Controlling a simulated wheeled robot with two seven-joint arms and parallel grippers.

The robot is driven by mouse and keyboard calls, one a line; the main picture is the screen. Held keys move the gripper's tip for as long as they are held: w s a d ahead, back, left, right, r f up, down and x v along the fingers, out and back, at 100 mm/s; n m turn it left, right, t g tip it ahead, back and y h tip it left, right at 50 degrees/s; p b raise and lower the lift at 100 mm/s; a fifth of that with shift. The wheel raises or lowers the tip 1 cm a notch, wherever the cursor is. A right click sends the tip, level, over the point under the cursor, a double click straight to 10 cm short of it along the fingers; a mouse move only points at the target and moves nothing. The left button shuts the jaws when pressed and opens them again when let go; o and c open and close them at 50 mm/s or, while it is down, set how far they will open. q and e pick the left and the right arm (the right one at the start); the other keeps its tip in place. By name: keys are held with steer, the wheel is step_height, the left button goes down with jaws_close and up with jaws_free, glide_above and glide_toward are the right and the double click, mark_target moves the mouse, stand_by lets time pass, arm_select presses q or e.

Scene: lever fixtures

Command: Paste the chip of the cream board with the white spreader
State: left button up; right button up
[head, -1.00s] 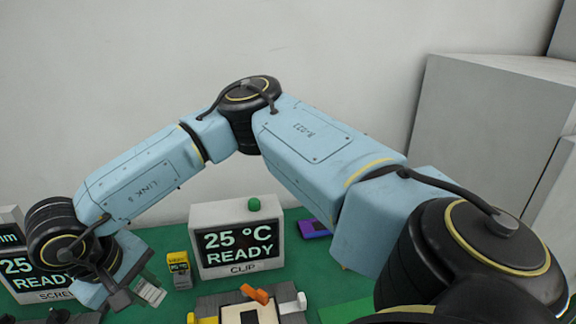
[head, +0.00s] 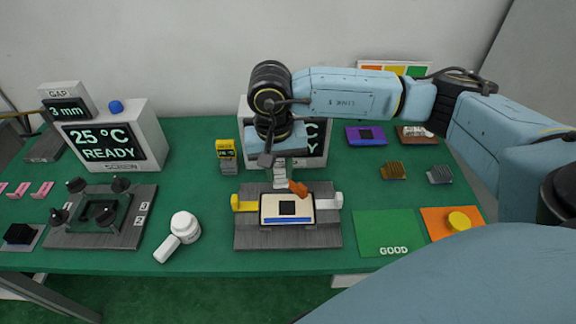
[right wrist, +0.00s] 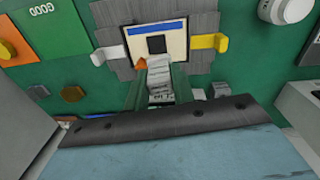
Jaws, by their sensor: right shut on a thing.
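The cream board (head: 286,201) lies in a grey fixture (head: 260,240), with a dark square chip (head: 287,208) in its middle and a blue strip along its near edge. The right wrist view also shows the board (right wrist: 176,31) and chip (right wrist: 157,44). My right gripper (head: 281,168) is just behind the board, pointing down. It is shut on the pale white spreader (right wrist: 160,75), whose end is close to the board's far edge; I cannot tell if they touch. The chip's top looks bare and dark. My left gripper is out of view.
An orange lever (head: 298,188) stands at the board's far edge, between a yellow clamp (head: 245,202) and a white clamp (head: 329,202). A green GOOD pad (head: 387,232) is to the right. The CLIP display is partly behind my arm.

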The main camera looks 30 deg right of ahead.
mark_target(287, 184)
steer(key=shift+s+d+f+m+y, duration=0.15)
steer(key=shift+d+m, duration=0.15)
steer(key=shift+d, duration=0.2)
steer(key=shift+w+d+f+m+y, duration=0.15)
steer(key=shift+d+m, duration=0.15)
steer(key=shift+d, duration=0.15)
steer(key=shift+s, duration=0.1)
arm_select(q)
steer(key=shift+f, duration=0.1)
arm_select(e)
steer(key=shift+f, duration=0.1)
steer(key=shift+f+b, duration=1.4)
steer(key=shift+f, duration=1.3)
step_height(287, 184, down, 2)
steer(key=shift+f+b, duration=0.2)
steer(key=shift+b, duration=0.9)
steer(key=shift+f, duration=0.25)
steer(key=shift+f+b, duration=0.4)
steer(key=shift+b, duration=0.25)
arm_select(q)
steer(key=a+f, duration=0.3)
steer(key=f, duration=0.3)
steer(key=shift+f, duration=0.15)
